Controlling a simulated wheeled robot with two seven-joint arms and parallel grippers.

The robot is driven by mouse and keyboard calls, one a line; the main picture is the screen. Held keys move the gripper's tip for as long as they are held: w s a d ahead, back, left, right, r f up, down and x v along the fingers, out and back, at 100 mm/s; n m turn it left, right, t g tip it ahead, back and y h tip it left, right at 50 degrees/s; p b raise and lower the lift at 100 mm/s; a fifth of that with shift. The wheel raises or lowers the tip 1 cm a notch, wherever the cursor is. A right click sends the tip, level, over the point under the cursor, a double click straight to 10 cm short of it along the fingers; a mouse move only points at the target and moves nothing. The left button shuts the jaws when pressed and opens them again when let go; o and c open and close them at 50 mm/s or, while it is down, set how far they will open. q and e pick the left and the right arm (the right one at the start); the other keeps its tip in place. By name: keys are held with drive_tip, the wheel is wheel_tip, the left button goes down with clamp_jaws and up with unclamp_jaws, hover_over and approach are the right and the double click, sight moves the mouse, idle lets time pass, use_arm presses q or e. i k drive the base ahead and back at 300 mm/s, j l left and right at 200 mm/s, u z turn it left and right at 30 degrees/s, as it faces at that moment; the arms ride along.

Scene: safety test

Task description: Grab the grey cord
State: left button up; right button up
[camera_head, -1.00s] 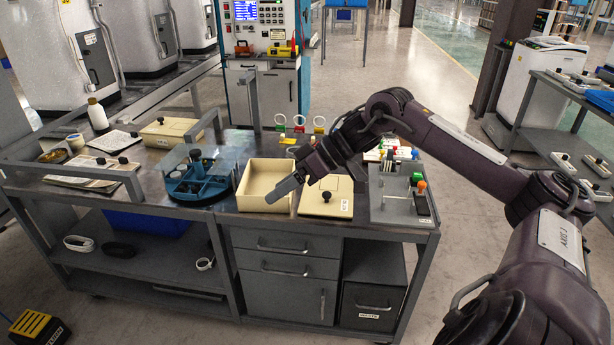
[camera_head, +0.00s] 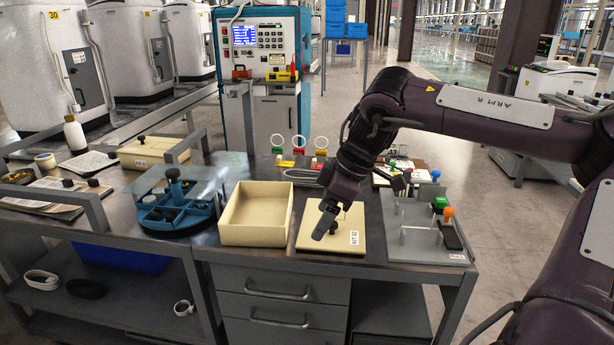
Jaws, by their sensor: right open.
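A grey coiled cord (camera_head: 300,176) lies on the bench top behind the cream open box. Part of it is hidden by my right arm. My right gripper (camera_head: 325,224) points down over the cream lidded box (camera_head: 340,242) at the bench's front, close to its dark knob. It is open, with nothing seen in it, and is in front of the cord and apart from it. My left gripper is not in view.
The open cream box (camera_head: 256,236) and a blue round tray (camera_head: 178,212) stand to the left. A grey board (camera_head: 418,238) with coloured knobs is at right. Coloured tags with rings (camera_head: 300,160) stand behind the cord. Other coils (camera_head: 84,288) lie on the lower shelf.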

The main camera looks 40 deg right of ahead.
sight(297, 178)
drive_tip(key=i+l, duration=0.4)
drive_tip(key=l, duration=0.15)
drive_tip(key=i+l, duration=0.4)
drive_tip(key=l, duration=0.2)
